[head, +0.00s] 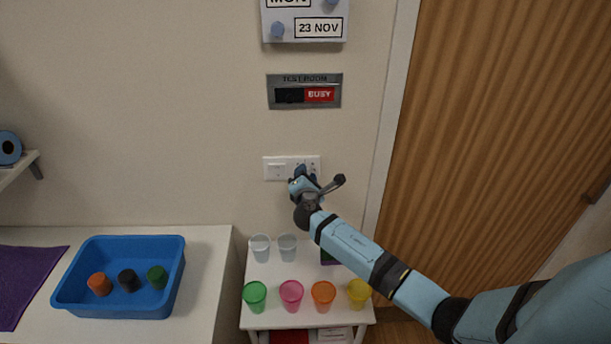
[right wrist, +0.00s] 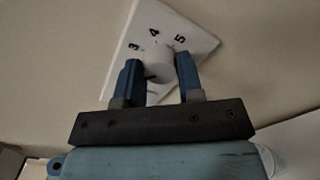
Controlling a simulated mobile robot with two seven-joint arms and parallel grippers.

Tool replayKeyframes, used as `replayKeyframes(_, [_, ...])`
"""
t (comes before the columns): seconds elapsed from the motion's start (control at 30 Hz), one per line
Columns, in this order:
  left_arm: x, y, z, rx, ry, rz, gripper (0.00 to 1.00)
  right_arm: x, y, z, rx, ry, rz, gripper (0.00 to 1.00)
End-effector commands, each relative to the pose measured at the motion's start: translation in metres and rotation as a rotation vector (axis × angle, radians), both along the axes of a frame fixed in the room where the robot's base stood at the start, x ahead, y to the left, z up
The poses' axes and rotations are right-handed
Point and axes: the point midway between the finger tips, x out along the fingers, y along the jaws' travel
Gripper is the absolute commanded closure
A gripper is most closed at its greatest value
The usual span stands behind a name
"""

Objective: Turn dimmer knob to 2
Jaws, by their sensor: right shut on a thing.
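The white dimmer knob (right wrist: 159,64) sits on a white wall plate (right wrist: 196,44) with the numbers 3, 4 and 5 showing around it in the right wrist view. Other numbers are hidden. My right gripper (right wrist: 160,78) has its two blue fingers on either side of the knob, shut on it. In the head view the wall plate (head: 275,168) is below the BUSY sign, and my right gripper (head: 303,172) covers its right part, so the knob is hidden there. I cannot read the knob's setting. My left gripper is not in view.
A small white table (head: 262,318) with several coloured cups stands below the plate. A blue tray (head: 120,312) with three coloured objects is on the left counter. A BUSY sign (head: 304,91) and a date board (head: 304,10) hang above. A wooden door (head: 500,120) is at right.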

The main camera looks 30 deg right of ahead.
Motion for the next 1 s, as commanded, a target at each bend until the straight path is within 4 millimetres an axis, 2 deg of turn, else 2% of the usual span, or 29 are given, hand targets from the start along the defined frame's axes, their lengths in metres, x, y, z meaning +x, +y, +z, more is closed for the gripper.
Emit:
replayKeyframes(0.03, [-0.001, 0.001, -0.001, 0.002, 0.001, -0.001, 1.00, 0.000, 0.000, -0.001, 0.001, 0.001, 0.000, 0.63])
replayKeyframes(0.13, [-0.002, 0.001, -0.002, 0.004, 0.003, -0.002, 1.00, 0.000, 0.000, -0.001, 0.001, 0.001, 0.000, 0.40])
replayKeyframes(0.4, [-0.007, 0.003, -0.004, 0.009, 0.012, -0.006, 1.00, -0.001, 0.000, -0.001, 0.002, 0.001, 0.000, 0.40])
replayKeyframes(0.53, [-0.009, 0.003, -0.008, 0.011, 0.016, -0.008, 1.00, -0.008, 0.005, -0.002, 0.002, 0.000, 0.001, 0.40])
replayKeyframes(0.67, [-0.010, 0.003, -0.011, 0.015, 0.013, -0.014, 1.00, -0.026, 0.017, -0.003, 0.004, 0.000, 0.002, 0.40])
replayKeyframes(1.0, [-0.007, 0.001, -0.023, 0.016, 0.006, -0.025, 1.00, -0.091, 0.056, -0.004, 0.003, 0.001, 0.002, 0.40])
